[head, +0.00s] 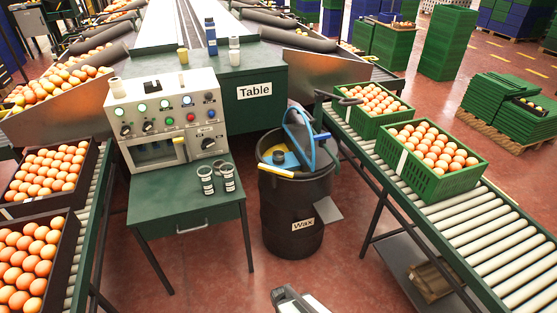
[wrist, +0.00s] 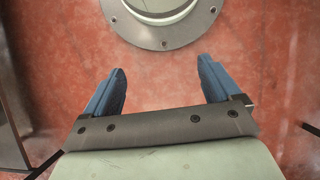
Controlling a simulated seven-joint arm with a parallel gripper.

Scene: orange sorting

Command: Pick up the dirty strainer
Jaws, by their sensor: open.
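Two small dark round vessels with rims and white labels, which look like strainers, stand side by side on the low green table (head: 160,212) in the head view. The left vessel (head: 206,181) and the right vessel (head: 228,178) are close together. Their labels are too small to read, so I cannot tell which one is dirty. My gripper (wrist: 162,66) shows in the wrist view with its two blue fingers wide apart and nothing between them. It is over the red floor, away from the vessels, which are not in the wrist view.
A control panel (head: 165,118) stands behind the vessels. A black wax barrel (head: 290,213) with tools in it stands right of the low table. Crates of oranges line both sides, including a green crate (head: 437,184) on the right roller conveyor (head: 490,240). Red floor lies in front.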

